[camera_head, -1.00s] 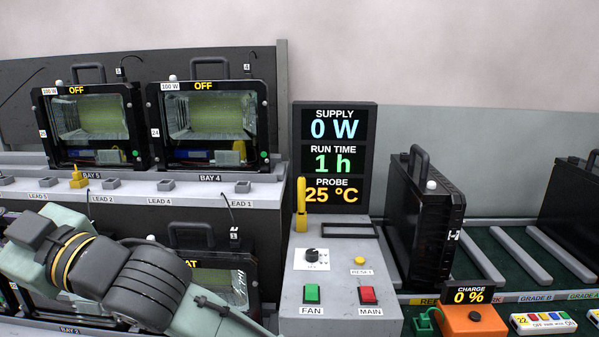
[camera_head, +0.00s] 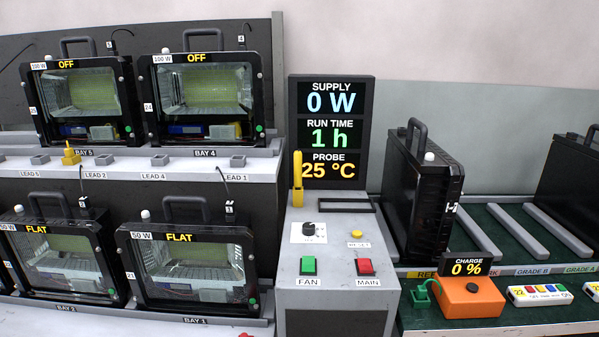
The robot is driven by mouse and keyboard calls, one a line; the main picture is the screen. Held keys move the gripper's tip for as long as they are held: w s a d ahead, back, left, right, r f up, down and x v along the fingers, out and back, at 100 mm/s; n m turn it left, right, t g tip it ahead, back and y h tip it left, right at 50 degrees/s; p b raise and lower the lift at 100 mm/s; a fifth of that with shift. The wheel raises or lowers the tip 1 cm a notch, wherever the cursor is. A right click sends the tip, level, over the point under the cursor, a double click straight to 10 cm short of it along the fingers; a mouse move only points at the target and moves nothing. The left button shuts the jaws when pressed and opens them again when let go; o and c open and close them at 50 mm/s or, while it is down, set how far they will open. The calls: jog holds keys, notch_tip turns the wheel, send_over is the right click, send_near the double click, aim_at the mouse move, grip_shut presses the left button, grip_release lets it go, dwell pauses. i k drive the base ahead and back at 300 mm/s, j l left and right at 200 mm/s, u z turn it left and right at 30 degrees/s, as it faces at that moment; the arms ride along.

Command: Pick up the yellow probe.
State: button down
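The yellow probe (camera_head: 298,170) stands upright at the back left of the grey control console, just in front of the left edge of the black display panel (camera_head: 333,132). Its lower part sits in a yellow holder (camera_head: 298,198). The panel reads SUPPLY 0 W, RUN TIME 1 h and PROBE 25 °C. My gripper is not in view, and no part of my arm shows now.
The console (camera_head: 322,262) carries a black knob (camera_head: 309,229), a yellow reset button (camera_head: 356,233), a green FAN switch (camera_head: 308,265) and a red MAIN switch (camera_head: 364,267). Floodlights fill the left shelves. A black housing (camera_head: 423,195) stands to the right. An orange charger (camera_head: 470,298) sits front right.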

aim_at(298, 155)
jog(key=u, duration=1.25)
jog(key=z, duration=0.4)
jog(key=l+z, duration=0.1)
jog(key=z, duration=0.3)
jog(key=l+z, duration=0.1)
jog(key=z, duration=0.7)
jog(key=i+l, duration=0.1)
jog(key=l, duration=0.2)
jog(key=i+l, duration=0.1)
jog(key=l, duration=0.15)
jog(key=i+l, duration=0.15)
jog(key=l, duration=0.15)
jog(key=i+j, duration=0.1)
jog(key=i, duration=0.15)
jog(key=i+j+z, duration=0.1)
jog(key=i, duration=0.2)
